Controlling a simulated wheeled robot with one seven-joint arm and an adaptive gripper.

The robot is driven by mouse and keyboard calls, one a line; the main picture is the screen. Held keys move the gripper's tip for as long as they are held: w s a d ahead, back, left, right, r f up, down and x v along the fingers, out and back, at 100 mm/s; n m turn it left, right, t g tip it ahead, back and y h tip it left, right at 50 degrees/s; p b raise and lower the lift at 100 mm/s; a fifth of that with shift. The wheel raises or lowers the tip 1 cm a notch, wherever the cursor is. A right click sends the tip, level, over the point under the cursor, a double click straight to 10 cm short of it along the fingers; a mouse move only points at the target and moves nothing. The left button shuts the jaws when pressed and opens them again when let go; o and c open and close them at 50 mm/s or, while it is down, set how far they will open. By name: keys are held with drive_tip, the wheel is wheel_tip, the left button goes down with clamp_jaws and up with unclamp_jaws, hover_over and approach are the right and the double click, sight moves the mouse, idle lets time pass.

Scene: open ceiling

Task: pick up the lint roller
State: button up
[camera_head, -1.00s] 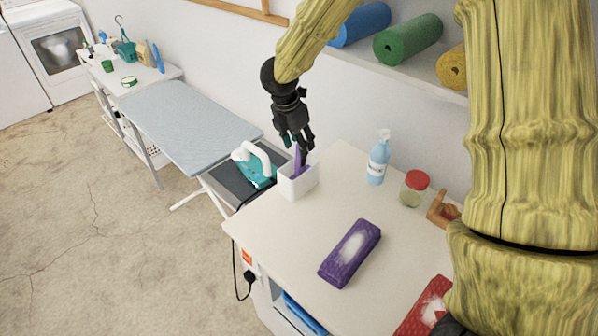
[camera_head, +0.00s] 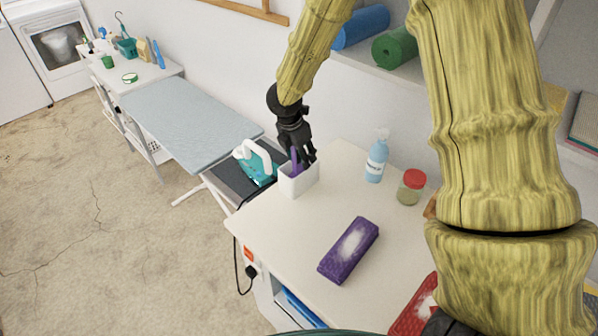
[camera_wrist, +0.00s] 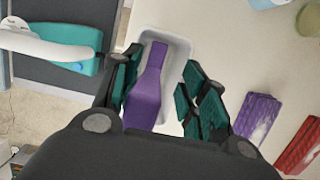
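The purple object standing in the white box, which I take to be the lint roller (camera_wrist: 147,88), shows its handle, with its lower end hidden in the box. The white box (camera_head: 299,183) stands at the table's back left edge; its rim also shows in the wrist view (camera_wrist: 180,48). My gripper (camera_head: 303,162) is directly over the box, pointing down. In the wrist view, my gripper's teal-padded fingers (camera_wrist: 160,85) are spread on both sides of the purple handle, with gaps visible. My gripper is open.
A teal and white iron (camera_head: 255,162) stands just left of the box. A blue spray bottle (camera_head: 376,160), a red-lidded jar (camera_head: 411,187) and a purple block (camera_head: 349,250) are on the table (camera_head: 290,235). A red block (camera_head: 415,307) lies near the front.

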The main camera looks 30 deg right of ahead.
drive_tip(key=shift+w+f, duration=0.1)
drive_tip(key=shift+w, duration=0.05)
drive_tip(key=c, duration=0.7)
clamp_jaws()
